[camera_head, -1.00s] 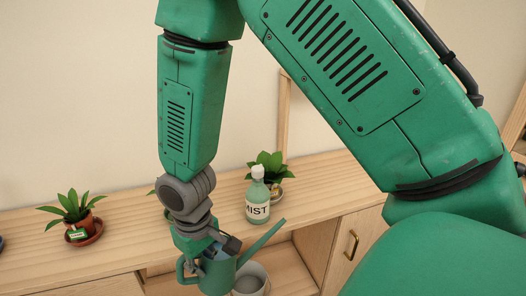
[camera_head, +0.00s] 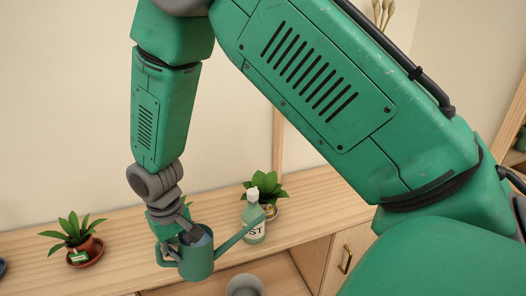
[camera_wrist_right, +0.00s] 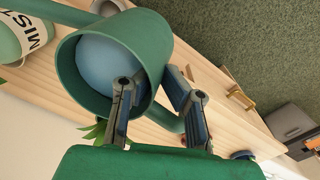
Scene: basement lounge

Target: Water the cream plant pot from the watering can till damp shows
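My right gripper (camera_head: 188,235) holds the green watering can (camera_head: 197,260) upright in front of the wooden counter, its spout up and to the right. Any damp soil is hidden. My left gripper is out of view.
The mist bottle stands close to the spout tip. A second plant in a terracotta pot (camera_head: 88,246) is on the counter (camera_head: 125,235) at left. A grey container (camera_head: 245,285) sits below the counter top, beside a cabinet door with a handle (camera_head: 345,260).

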